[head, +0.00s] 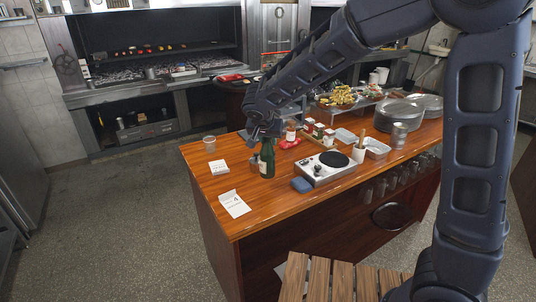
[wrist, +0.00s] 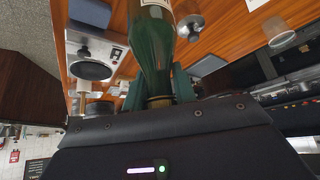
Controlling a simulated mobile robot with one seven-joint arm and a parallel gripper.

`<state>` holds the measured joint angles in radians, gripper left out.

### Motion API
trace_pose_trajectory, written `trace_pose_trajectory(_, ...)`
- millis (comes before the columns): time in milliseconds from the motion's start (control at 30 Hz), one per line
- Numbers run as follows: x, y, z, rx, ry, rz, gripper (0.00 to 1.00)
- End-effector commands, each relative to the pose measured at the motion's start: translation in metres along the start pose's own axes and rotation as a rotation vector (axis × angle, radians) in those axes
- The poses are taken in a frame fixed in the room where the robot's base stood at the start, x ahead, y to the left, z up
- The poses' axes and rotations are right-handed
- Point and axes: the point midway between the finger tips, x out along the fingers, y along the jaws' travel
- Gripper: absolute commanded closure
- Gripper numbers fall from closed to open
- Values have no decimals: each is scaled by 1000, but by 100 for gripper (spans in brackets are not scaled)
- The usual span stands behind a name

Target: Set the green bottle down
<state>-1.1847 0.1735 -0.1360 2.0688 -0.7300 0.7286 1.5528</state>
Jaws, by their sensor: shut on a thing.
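The green bottle (head: 266,162) is upright at the near left part of the wooden counter (head: 215,182). My gripper (head: 266,136) is above it and shut on its neck. The bottle's base is at or just above the counter top; I cannot tell whether it touches. In the wrist view the bottle (wrist: 152,48) runs away from between the fingers (wrist: 158,95), with part of a pale label at the top edge. The jaws hide part of its neck.
Near the bottle are a blue sponge (head: 303,185), a hot plate (head: 328,167), a white card stack (head: 219,167), a paper sheet (head: 234,204) and a clear cup (head: 209,143). Small jars (head: 319,130) stand behind. The counter's left end has bare wood.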

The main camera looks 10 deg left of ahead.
Motion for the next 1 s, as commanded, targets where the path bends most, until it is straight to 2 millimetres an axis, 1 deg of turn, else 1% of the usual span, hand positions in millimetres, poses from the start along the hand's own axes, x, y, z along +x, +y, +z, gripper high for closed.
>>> trace_pose_trajectory(100,10,0,5,1,1,0,100)
trace_pose_trajectory(333,20,0,13,-1,1,-1,100)
trace_pose_trajectory(500,40,0,25,-1,0,0,100)
trace_pose_trajectory(600,47,0,30,0,0,0,100)
trace_pose_trajectory(1000,51,0,32,1,1,-1,100)
